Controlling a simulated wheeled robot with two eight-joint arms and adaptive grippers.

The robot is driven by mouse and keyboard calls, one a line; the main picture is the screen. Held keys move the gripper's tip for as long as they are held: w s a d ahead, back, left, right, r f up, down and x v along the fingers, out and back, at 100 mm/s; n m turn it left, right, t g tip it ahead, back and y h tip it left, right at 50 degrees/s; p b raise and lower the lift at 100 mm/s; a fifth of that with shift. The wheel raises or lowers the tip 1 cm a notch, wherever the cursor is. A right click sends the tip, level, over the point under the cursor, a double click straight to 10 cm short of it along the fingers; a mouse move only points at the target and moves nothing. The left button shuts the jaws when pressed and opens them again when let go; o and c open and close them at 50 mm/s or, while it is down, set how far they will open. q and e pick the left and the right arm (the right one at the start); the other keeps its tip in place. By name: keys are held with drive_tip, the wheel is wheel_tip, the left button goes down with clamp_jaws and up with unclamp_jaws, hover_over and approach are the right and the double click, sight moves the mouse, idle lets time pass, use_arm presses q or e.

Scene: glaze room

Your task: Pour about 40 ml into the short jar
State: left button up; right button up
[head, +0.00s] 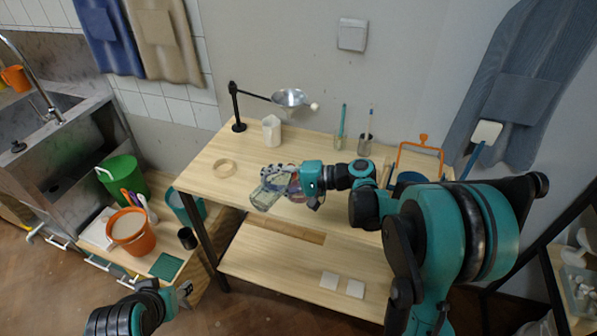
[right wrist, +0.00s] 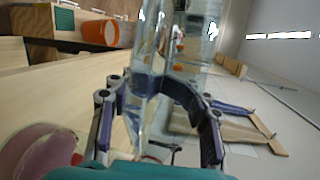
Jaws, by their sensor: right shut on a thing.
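My right gripper (head: 278,180) is shut around a clear glass vessel (head: 267,198), held over the front part of the wooden table. The vessel looks tilted, its far end toward the lower left. In the right wrist view the gripper (right wrist: 165,95) closes on the clear vessel (right wrist: 185,45); I cannot tell its liquid level. A pinkish round thing (head: 295,188) is partly hidden behind the gripper; a pink disc (right wrist: 45,150) shows lower left in the wrist view. I cannot tell which thing is the short jar. My left gripper (head: 184,289) is low at left, away from the table.
An orange-handled frame (head: 421,148) stands at right. An orange bucket (head: 130,240) is on the low left bench.

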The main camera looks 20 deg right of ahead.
drive_tip(key=shift+r+m, duration=0.25)
drive_tip(key=shift+m, duration=0.05)
idle(1.4)
drive_tip(key=shift+s+a+n+h+p, duration=0.1)
drive_tip(key=shift+n+h+p, duration=0.5)
drive_tip(key=shift+n+p, duration=0.6)
drive_tip(key=shift+w+d+f+n+t+h, duration=0.4)
drive_tip(key=shift+f+n+h, duration=0.2)
drive_tip(key=shift+n, duration=0.2)
drive_tip(key=shift+d+r, duration=0.1)
idle(0.4)
